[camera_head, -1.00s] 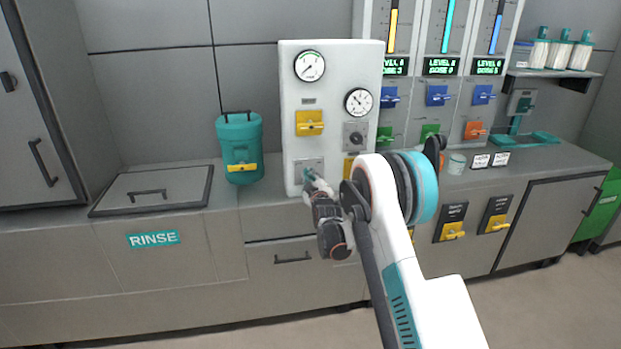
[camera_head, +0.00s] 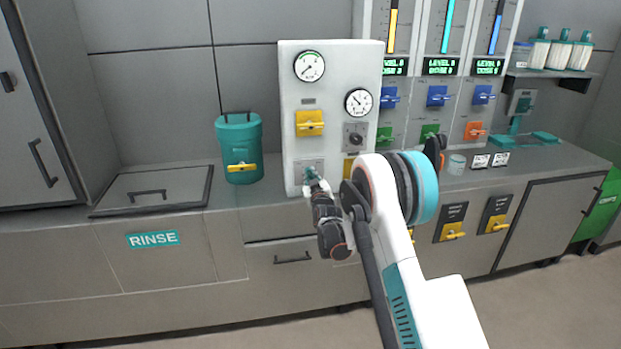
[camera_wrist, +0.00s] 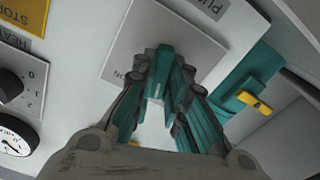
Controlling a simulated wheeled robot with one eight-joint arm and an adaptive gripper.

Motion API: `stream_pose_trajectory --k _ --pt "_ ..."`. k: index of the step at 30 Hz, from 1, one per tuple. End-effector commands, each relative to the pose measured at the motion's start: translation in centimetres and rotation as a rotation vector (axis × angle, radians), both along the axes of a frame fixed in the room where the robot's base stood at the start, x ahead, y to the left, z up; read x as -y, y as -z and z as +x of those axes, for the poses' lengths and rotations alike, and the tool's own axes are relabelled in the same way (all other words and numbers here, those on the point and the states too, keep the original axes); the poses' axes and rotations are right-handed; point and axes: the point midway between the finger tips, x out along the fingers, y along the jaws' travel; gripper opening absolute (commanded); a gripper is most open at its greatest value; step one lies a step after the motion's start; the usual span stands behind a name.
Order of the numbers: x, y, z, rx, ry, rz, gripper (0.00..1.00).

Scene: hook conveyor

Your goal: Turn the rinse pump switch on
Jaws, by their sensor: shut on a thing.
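The pump switch plate (camera_head: 309,163) is a grey square low on the white control panel (camera_head: 332,110). It also shows in the wrist view (camera_wrist: 200,45), with upside-down "PUMP" and "ON" lettering. My gripper (camera_head: 311,177) is at the plate. In the wrist view its teal-padded fingers (camera_wrist: 165,65) are closed together on the small switch lever against the plate. The fingers hide most of the lever, so I cannot tell which position it is in.
The panel also carries gauges (camera_head: 310,66), a yellow switch (camera_head: 309,123) and a dark heat knob (camera_head: 356,138). A teal canister (camera_head: 239,148) stands on the counter left of the panel. A lidded rinse basin (camera_head: 150,190) lies further left. Dispensers with levers (camera_head: 437,96) stand at right.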

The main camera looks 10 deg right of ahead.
Motion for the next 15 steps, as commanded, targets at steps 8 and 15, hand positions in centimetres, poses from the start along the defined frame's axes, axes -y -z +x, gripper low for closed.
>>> stream_pose_trajectory --k 8,15 --pt "0.08 0.04 -0.02 -0.002 0.001 0.264 0.0" --pt "0.16 0.04 -0.02 -0.002 0.001 0.492 0.0"
